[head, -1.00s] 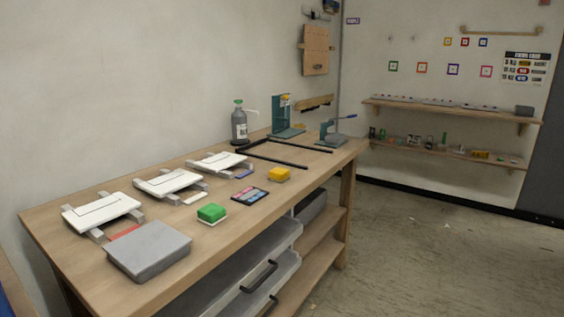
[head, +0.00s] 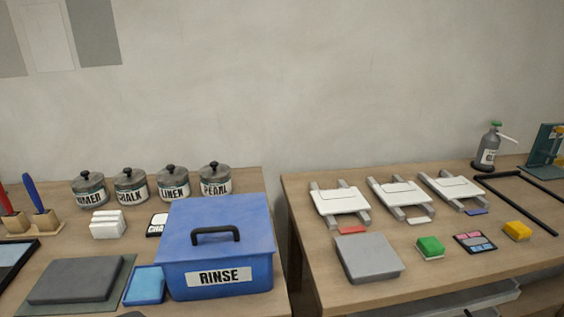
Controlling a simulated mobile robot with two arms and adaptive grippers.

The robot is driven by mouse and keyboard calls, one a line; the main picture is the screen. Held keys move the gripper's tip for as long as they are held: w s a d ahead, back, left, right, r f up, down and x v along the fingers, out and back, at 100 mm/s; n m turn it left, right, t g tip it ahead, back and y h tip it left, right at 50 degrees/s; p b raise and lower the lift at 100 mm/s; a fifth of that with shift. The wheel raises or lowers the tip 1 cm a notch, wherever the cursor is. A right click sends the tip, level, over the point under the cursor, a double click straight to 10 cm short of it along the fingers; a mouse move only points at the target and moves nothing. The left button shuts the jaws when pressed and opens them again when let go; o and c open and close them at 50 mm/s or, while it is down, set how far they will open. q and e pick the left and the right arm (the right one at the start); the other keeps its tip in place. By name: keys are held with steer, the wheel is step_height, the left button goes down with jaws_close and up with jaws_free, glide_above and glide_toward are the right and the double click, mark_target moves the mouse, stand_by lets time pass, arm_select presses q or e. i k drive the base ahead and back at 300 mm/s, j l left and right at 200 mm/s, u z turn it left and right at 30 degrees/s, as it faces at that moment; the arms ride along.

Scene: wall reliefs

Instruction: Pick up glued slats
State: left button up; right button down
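I cannot pick out anything that is clearly the glued slats. On the right table, three white panels, a left one (head: 340,200), a middle one (head: 400,195) and a right one (head: 450,187), each rest on light grey bars. Thin strips lie in front of them: a red strip (head: 353,230), a white strip (head: 420,220) and a blue strip (head: 477,212). Whether anything is glued is too small to tell. Neither of my grippers shows in the head view.
The right table (head: 300,215) also holds a grey slab (head: 368,257), green block (head: 430,247), yellow block (head: 517,231), colour palette (head: 475,242), bottle (head: 488,147) and black frame (head: 520,200). A blue RINSE box (head: 215,245) and jars (head: 173,183) crowd the left table. A gap separates the tables.

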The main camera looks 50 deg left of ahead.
mark_target(108, 224)
steer(key=u, duration=2.7)
steer(key=j, duration=0.15)
